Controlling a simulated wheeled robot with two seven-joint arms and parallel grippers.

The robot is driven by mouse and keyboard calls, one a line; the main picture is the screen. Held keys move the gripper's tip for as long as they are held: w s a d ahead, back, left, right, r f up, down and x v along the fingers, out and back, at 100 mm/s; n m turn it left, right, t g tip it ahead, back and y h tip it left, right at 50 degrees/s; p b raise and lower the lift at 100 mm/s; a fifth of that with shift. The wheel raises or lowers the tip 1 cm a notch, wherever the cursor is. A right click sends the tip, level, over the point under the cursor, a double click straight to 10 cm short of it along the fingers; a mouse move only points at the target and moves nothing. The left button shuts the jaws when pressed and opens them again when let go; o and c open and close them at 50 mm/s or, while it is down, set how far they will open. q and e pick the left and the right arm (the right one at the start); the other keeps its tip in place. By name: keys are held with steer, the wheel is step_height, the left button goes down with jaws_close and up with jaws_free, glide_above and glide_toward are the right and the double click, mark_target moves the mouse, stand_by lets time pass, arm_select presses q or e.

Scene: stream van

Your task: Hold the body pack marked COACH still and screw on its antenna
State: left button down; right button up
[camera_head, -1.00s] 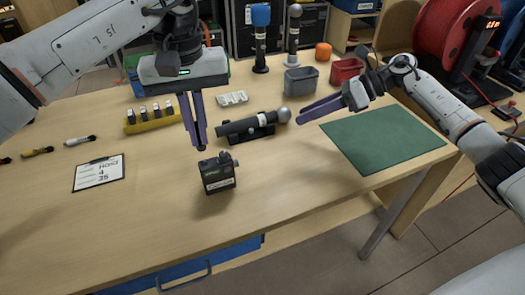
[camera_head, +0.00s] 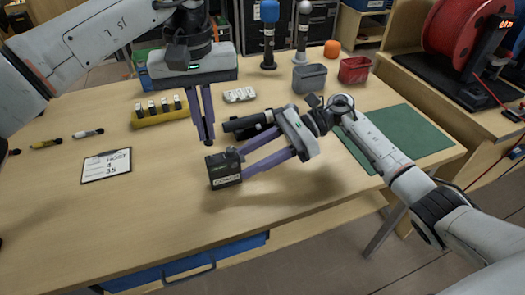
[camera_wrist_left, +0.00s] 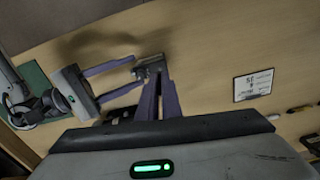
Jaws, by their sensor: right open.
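The body pack marked COACH (camera_head: 224,170) is a small dark box standing on the table; it shows in the left wrist view too (camera_wrist_left: 151,68). My left gripper (camera_head: 208,142) points down just above and behind the pack. Its fingers are close together on a slim dark piece, which looks like the antenna; only its dark lower end shows. My right gripper (camera_head: 243,165) is open and comes in from the right, with its fingertips at the pack's right side. Whether the fingertips touch the pack is unclear. In the left wrist view, the right gripper's fingers (camera_wrist_left: 136,74) reach toward the pack.
A dark microphone-like cylinder (camera_head: 243,123) lies behind my right gripper. A yellow battery holder (camera_head: 160,118), a clipboard (camera_head: 107,166) and slim marker-like pieces (camera_head: 46,144) are at left. Grey (camera_head: 309,78) and red bins (camera_head: 354,70) stand behind. The green mat (camera_head: 405,135) is at right.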

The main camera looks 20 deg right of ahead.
mark_target(231, 170)
steer(key=shift+x, duration=2.55)
steer(key=shift+c, duration=0.3)
steer(key=c, duration=0.9)
arm_select(q)
steer(key=shift+f, duration=1.15)
arm_select(e)
steer(key=o, duration=0.4)
jaws_close()
